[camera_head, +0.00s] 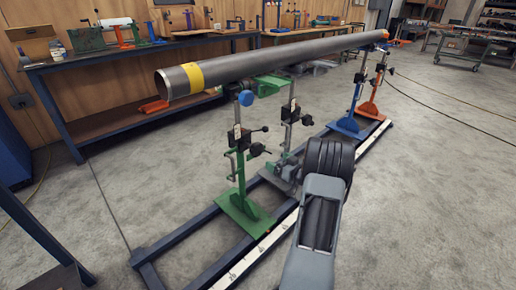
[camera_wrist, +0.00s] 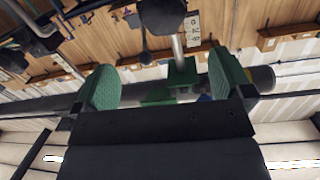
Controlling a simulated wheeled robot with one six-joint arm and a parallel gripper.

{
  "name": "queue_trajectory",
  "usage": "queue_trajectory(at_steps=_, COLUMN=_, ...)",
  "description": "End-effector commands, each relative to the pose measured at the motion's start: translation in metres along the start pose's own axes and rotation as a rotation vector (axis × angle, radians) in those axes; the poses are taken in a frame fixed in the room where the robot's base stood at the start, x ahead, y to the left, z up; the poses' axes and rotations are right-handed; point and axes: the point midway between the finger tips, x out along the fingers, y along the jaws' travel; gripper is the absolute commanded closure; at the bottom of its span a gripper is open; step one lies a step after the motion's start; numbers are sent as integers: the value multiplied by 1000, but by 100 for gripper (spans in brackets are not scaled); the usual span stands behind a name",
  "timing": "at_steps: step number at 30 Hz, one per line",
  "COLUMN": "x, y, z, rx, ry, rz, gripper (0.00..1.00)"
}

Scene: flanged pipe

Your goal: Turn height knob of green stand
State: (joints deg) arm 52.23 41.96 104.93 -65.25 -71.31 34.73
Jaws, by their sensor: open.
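The green stand (camera_head: 243,200) stands at the near end of the rail frame, with an upright post under the pipe. Black knobs (camera_head: 257,149) stick out from its post, and a blue round knob (camera_head: 246,98) sits near its top. In the wrist view, my gripper (camera_wrist: 161,80) is open, with its two green-padded fingers wide apart and nothing gripped. A dark rounded part (camera_wrist: 162,14), perhaps a knob, shows beyond the fingers at the top, beside a grey post (camera_wrist: 178,46) and a green bracket. I cannot tell which knob it is. My arm hides the gripper in the head view.
A long steel pipe (camera_head: 250,65) with a yellow band lies across several stands. A grey stand (camera_head: 289,125) is close behind the green one. Blue (camera_head: 349,122) and orange (camera_head: 371,105) stands are farther back. A workbench (camera_head: 110,60) lines the wall.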

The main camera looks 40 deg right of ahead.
Motion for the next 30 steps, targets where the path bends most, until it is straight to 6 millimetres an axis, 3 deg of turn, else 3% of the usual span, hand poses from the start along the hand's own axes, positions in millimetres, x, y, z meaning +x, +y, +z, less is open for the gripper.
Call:
queue_trajectory(at_steps=4, x=-8, y=4, z=6, rx=30, ry=37, rz=-46, gripper=2)
queue_trajectory(at_steps=8, x=3, y=3, z=8, rx=35, ry=47, rz=-62, gripper=2)
queue_trajectory(at_steps=21, x=84, y=-1, z=5, rx=33, ry=47, rz=-60, gripper=2)
queue_trajectory(at_steps=30, x=117, y=-3, z=2, rx=35, ry=46, rz=-57, gripper=2)
